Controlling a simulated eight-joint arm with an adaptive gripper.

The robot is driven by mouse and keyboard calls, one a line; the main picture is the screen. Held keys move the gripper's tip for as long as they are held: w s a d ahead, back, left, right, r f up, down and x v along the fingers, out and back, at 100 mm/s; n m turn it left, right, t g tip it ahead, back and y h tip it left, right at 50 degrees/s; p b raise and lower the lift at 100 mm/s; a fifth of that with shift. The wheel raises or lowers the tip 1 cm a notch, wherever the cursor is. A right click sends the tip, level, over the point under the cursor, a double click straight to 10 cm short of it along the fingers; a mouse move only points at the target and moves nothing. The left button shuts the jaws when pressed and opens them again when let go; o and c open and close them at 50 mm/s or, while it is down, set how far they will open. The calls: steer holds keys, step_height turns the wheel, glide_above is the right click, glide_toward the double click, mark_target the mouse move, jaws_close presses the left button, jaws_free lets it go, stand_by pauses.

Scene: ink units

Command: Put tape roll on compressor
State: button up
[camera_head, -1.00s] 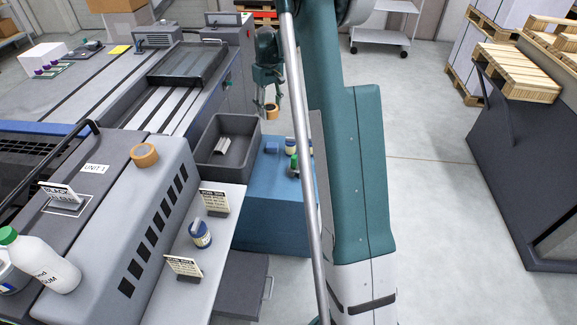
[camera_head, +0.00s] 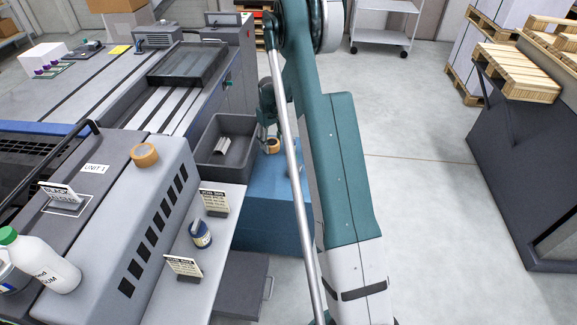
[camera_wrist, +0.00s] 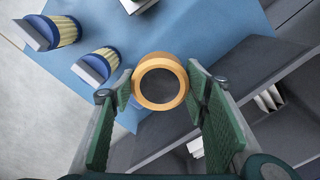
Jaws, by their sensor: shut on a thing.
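In the wrist view the tape roll (camera_wrist: 138,84) sits between the two green finger pads of my gripper (camera_wrist: 163,85), hole facing the camera. The blue box-shaped unit (camera_head: 270,215), possibly the compressor, is under it. Its blue top (camera_wrist: 185,30) shows behind the roll in the wrist view. I cannot tell whether roll and top touch. A second tape roll (camera_head: 145,155) lies on the grey machine cover.
The dark grey bin (camera_head: 212,165) adjoins at left. A grey shelf (camera_head: 195,255) holds signs and a can (camera_head: 200,234). My arm hides part of the blue top.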

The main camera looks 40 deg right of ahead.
steer(key=b, duration=0.1)
glide_above(273, 163)
steer(key=shift+f, duration=3.15)
steer(key=shift+f+b, duration=0.5)
steer(key=shift+f, duration=1.35)
steer(key=shift+f, duration=0.1)
steer(key=o, duration=0.5)
steer(key=shift+f, duration=0.1)
steer(key=o, duration=0.4)
steer(key=shift+r, duration=0.2)
